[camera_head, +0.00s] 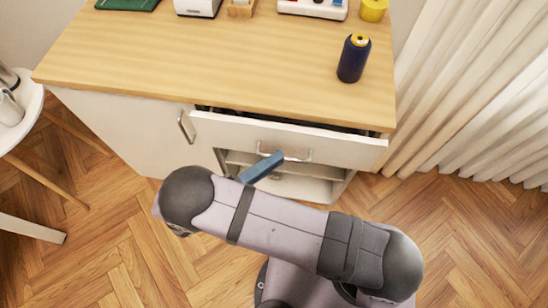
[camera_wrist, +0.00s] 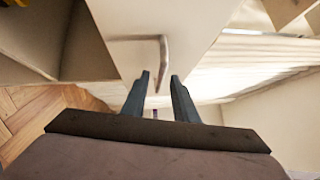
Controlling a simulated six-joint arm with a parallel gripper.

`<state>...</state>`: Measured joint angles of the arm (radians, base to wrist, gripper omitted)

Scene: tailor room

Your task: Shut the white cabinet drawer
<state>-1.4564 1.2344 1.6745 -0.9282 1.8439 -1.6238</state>
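The white drawer (camera_head: 340,149) is partly open under the wooden tabletop, with a dark gap showing behind its front. Its metal handle (camera_head: 297,158) is on the front face. In the wrist view the drawer front (camera_wrist: 135,18) is close, and the handle (camera_wrist: 164,62) stands just ahead of and between the fingertips. My gripper (camera_wrist: 159,76) is open and empty, with two dark blue-grey fingers apart. In the head view my gripper (camera_head: 270,160) is at the left end of the handle. I cannot tell whether it touches the handle.
The tabletop (camera_head: 230,65) bears a dark bottle (camera_head: 354,58) and a yellow spool (camera_head: 373,9). An open shelf (camera_head: 305,187) lies below the drawer, and a closed white door (camera_head: 130,125) is to its left. Curtains (camera_head: 480,90) hang at the right. A white stool (camera_head: 22,105) stands at the left.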

